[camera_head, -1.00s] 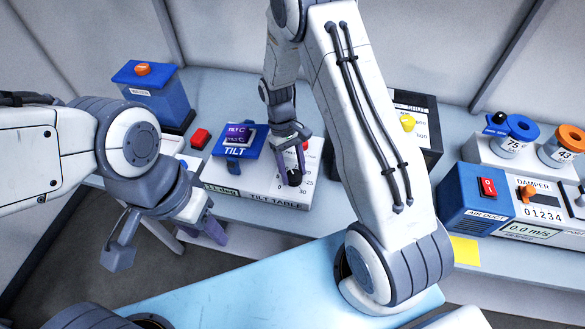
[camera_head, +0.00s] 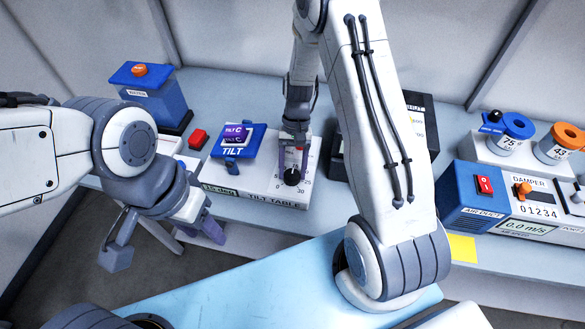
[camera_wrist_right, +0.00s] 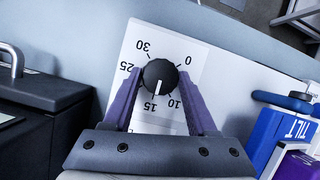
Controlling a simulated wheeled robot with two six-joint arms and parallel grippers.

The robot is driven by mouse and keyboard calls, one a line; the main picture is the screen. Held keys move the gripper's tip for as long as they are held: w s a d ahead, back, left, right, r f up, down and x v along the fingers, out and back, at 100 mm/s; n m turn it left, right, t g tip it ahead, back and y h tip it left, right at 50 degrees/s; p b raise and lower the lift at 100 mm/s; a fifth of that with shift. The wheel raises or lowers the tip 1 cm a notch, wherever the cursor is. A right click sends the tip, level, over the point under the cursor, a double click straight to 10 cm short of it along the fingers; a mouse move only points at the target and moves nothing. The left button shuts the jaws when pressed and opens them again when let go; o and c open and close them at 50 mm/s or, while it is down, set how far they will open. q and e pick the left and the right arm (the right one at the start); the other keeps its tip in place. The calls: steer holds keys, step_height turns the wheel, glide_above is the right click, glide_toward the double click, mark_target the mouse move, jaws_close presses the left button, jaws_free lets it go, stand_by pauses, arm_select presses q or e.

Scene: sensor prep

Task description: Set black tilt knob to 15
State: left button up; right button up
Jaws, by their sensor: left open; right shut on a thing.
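The black tilt knob (camera_head: 291,177) sits on the white TILT TABLE box (camera_head: 262,196). In the right wrist view the knob (camera_wrist_right: 160,73) shows a white pointer line aimed at or very near the 15 mark. My right gripper (camera_head: 292,170) is shut on the knob, with its purple fingers on both sides of it in the right wrist view (camera_wrist_right: 161,84). The box's green display (camera_head: 220,190) seems to read 15 deg, though it is small. The blue TILT plate (camera_head: 233,152) stands beside the knob. My left gripper (camera_head: 168,246) is open and empty in front of the table.
A red button (camera_head: 198,139) and a blue box with an orange knob (camera_head: 150,95) stand left of the tilt table. A black box (camera_head: 416,125) is behind my right arm. The blue AIR DUCT box (camera_head: 470,200) and damper panel (camera_head: 535,205) stand at the right.

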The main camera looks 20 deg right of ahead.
stand_by(0.4)
steer(key=o, duration=1.4)
steer(key=shift+c, duration=0.2)
steer(key=b+v, duration=0.2)
steer(key=v, duration=0.8)
steer(key=shift+r, duration=0.25)
